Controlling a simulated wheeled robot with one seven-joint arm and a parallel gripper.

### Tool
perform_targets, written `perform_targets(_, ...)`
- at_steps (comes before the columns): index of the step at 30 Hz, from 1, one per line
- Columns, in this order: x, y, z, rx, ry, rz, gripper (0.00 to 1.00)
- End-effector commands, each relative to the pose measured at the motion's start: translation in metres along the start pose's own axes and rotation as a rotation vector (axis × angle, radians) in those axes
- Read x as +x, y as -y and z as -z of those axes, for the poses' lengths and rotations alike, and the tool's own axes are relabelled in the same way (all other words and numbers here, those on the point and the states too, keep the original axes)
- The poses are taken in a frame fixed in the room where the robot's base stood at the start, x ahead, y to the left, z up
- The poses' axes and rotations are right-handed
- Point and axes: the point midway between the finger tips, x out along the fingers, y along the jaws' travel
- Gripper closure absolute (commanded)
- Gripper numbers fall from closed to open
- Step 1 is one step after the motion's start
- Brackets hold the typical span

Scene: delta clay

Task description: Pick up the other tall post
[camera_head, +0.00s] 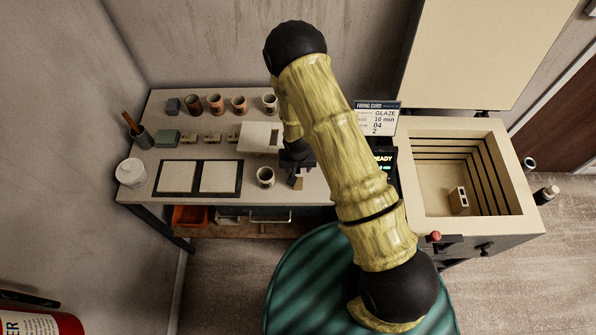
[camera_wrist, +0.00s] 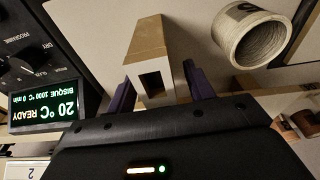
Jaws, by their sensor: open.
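A tan post (camera_head: 297,183) with a square hole in its end stands on the table beside a white cup, just below my gripper (camera_head: 296,160). In the wrist view the post (camera_wrist: 149,45) shows between the two purple fingertips of my gripper (camera_wrist: 160,88). The fingers are open, with a gap visible on each side of the post. Another pale post (camera_head: 458,199) with dark holes is on the floor of the open kiln (camera_head: 430,190). My arm hides part of the table around the gripper.
A white cup (camera_head: 265,177) is close to the post and also shows in the wrist view (camera_wrist: 252,38). Several cups line the table's back. Two framed white slabs (camera_head: 178,177) lie at left. A pale slab stack (camera_head: 258,137) is behind the gripper. The kiln display (camera_wrist: 42,112) is close by.

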Motion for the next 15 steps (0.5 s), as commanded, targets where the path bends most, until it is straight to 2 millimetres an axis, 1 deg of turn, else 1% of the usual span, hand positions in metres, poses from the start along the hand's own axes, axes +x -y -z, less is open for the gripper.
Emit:
perform_targets(7, 0.0000, -0.0001, 0.0000, 0.000, 0.000, 0.000, 0.47)
perform_targets(8, 0.0000, -0.0001, 0.0000, 0.000, 0.000, 0.000, 0.51)
perform_targets(12, 0.0000, -0.0001, 0.0000, 0.000, 0.000, 0.000, 0.79)
perform_targets(14, 0.0000, -0.0001, 0.0001, 0.000, 0.000, 0.000, 0.90)
perform_targets(15, 0.0000, -0.0001, 0.0001, 0.000, 0.000, 0.000, 0.98)
